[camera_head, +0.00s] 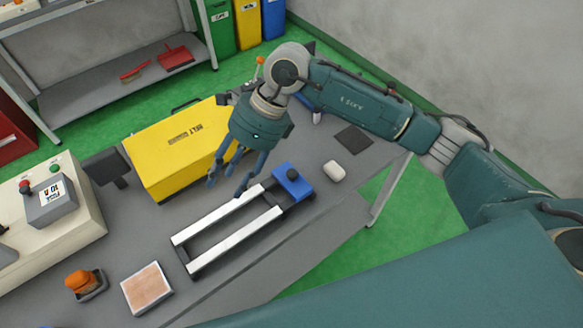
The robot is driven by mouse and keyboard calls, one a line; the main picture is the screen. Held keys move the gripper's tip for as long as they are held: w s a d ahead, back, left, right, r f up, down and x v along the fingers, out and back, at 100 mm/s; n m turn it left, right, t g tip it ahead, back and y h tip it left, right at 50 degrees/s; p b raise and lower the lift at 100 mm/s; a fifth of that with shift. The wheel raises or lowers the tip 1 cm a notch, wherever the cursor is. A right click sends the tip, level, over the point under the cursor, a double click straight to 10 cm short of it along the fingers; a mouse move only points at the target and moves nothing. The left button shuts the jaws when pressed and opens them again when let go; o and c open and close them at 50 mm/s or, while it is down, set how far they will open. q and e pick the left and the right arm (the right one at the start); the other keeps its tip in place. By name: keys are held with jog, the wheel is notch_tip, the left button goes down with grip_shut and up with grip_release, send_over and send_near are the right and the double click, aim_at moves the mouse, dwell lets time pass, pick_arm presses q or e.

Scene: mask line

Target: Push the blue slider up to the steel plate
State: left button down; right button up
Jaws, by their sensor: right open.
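I cannot tell for sure which part is the steel plate; dark end pieces show at the rail ends. My right gripper (227,186) points down, its fingers apart and empty. In the picture it is left of the blue slider and just above the upper rail, apart from the slider. My left gripper is not in view.
A yellow box (178,146) stands behind the rails. A white rounded item (334,171) and a dark square (353,139) lie to the right. A shallow pale-framed box (147,288), an orange item (84,283) and a control panel (48,207) are at left.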

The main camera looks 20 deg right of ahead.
aim_at(292, 173)
jog(key=w+d+t+h, duration=0.1)
jog(key=w+d+h, duration=0.15)
jog(key=d, duration=0.55)
jog(key=w+d+h, duration=0.2)
jog(key=d+h, duration=0.2)
jog(key=d, duration=0.4)
jog(key=f+p, duration=0.1)
jog(key=f, duration=0.2)
jog(key=f+p, duration=0.1)
jog(key=f, duration=0.2)
jog(key=f+p, duration=0.1)
jog(key=f, duration=0.3)
jog(key=shift+w+a, duration=0.15)
jog(key=shift+a, duration=0.15)
jog(key=shift+f, duration=0.4)
grip_shut()
